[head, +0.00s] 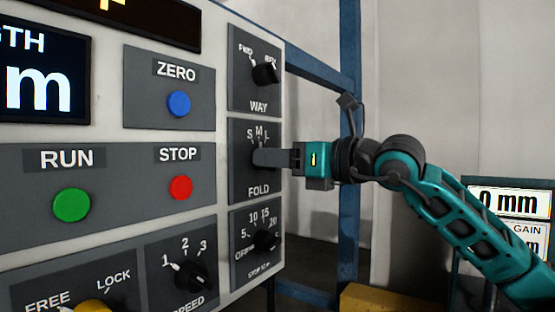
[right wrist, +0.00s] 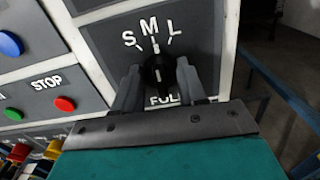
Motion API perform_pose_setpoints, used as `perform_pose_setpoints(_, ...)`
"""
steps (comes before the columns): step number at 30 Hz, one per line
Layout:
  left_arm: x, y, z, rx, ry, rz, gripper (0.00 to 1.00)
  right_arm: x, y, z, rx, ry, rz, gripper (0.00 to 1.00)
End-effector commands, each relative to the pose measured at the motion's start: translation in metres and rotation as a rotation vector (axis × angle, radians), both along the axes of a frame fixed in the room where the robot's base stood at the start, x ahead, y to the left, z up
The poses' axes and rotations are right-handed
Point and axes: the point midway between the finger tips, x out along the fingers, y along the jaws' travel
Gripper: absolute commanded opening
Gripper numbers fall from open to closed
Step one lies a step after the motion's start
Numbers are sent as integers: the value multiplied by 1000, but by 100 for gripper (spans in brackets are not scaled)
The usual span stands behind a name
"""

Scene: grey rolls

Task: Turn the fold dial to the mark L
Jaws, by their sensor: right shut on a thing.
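The fold dial (right wrist: 158,73) is a black knob with a white pointer line on a dark grey plate (head: 237,183) marked S, M, L and FOLD. In the right wrist view its pointer stands nearly upright, towards the M; the L mark (right wrist: 174,27) is to the right of it. My right gripper (right wrist: 158,82) is shut on the dial, one grey finger on each side of it. In the head view the fingers (head: 258,157) hide most of the knob. My left gripper is not in view.
The WAY dial (head: 265,73) is just above and the STOP dial (head: 265,238) just below. A blue button (head: 178,103), a green button (head: 72,204), a red button (head: 181,187) and a SPEED dial (head: 196,277) are to the left. A blue post (head: 348,240) stands behind my arm.

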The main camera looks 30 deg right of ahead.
Motion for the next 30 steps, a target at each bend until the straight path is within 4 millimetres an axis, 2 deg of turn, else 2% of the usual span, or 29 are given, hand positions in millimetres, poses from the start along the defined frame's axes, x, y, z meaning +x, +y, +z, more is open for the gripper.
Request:
perform_pose_setpoints(18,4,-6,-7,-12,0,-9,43,1,-1,-1,360,148,0,10)
perform_pose_setpoints(30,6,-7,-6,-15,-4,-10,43,1,-2,-1,453,188,-1,10)
